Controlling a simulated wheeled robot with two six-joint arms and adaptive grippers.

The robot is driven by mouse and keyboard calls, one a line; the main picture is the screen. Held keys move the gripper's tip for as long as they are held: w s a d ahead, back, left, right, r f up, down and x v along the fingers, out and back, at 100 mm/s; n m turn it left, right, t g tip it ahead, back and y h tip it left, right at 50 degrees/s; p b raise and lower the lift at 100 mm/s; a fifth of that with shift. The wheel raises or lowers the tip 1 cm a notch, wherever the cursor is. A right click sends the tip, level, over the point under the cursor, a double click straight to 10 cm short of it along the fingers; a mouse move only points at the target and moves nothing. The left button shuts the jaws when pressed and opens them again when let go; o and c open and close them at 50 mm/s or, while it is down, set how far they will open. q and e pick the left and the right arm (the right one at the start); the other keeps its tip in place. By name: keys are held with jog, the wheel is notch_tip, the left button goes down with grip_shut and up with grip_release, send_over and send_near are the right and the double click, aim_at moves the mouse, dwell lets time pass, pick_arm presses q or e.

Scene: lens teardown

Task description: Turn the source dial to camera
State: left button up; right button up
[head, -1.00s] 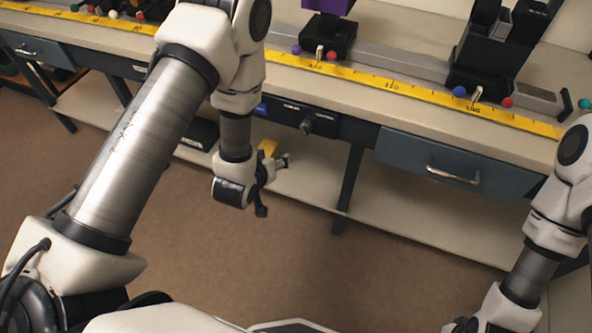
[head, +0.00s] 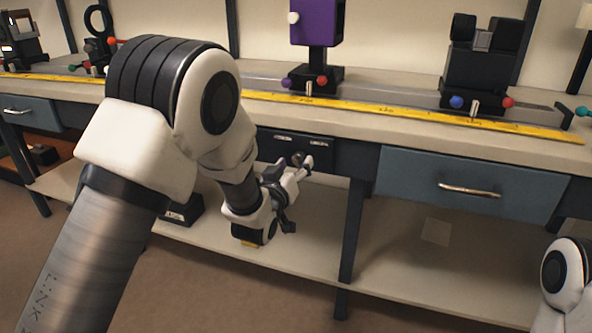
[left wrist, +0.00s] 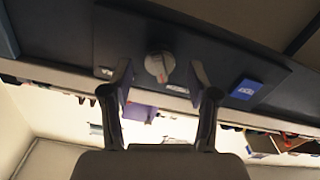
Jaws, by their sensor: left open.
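The source dial (left wrist: 159,65) is a round grey knob with a small red mark, on a dark panel (left wrist: 120,35) under the bench top. In the left wrist view it shows between and just beyond the fingertips of my left gripper (left wrist: 161,80). The fingers are apart and nothing is held between them. In the head view the dial (head: 297,158) is partly hidden by my left gripper (head: 296,188), which is in front of the panel. Small labels sit by the dial; I cannot read them. My right gripper is out of view.
A blue drawer (head: 470,187) with a metal handle is right of the panel. A yellow ruler (head: 400,112) runs along the bench top, with a purple device (head: 318,22) and black mounts behind it. A lower shelf (head: 310,262) lies below. A blue sticker (left wrist: 246,89) is on the panel.

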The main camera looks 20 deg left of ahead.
pick_arm(q)
jog(key=shift+w, duration=0.9)
grip_shut()
